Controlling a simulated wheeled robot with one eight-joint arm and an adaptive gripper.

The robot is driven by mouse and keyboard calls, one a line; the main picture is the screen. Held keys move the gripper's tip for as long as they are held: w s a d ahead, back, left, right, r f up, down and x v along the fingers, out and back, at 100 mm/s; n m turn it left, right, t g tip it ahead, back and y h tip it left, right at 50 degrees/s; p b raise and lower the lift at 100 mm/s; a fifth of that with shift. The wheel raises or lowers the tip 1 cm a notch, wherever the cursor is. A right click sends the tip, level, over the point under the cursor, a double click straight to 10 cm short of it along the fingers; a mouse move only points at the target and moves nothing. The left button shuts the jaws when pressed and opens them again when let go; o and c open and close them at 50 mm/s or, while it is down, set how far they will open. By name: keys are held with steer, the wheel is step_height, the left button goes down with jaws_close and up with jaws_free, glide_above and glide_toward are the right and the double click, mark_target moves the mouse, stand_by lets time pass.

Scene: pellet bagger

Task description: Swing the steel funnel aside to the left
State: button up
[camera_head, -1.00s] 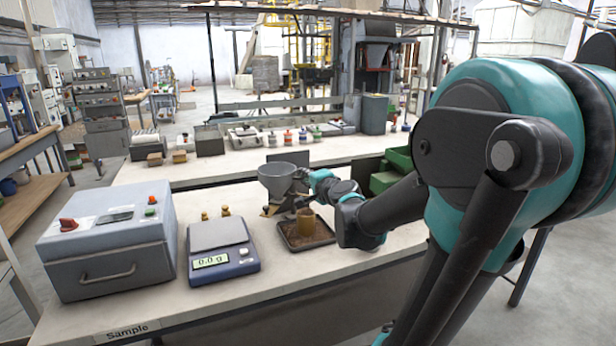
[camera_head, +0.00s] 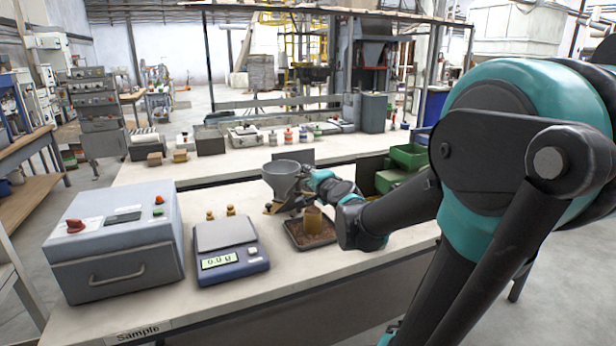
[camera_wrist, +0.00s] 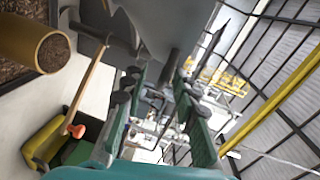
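The grey steel funnel (camera_head: 284,172) stands above the bench, behind and left of a tan cylindrical cup (camera_head: 313,221) on a dark tray (camera_head: 296,242) of brown pellets. My gripper (camera_head: 314,182) is at the funnel's right side. In the wrist view my gripper (camera_wrist: 158,78) has its two teal fingers apart, with background showing between them. Grey metal that looks like the funnel (camera_wrist: 170,25) lies just beyond the fingertips; I cannot tell whether they touch it. The cup (camera_wrist: 45,48) shows at the upper left of the wrist view, with brown contents.
A blue scale (camera_head: 231,268) reading 0.0 g stands left of the tray, with brass weights (camera_head: 231,210) behind. A grey box (camera_head: 115,243) with a red knob is farther left. Green bins (camera_head: 408,156) stand at the right. A second bench (camera_head: 235,165) with bottles lies behind.

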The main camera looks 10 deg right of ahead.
steer(key=v, duration=1.2)
stand_by(0.5)
steer(key=shift+r, duration=0.1)
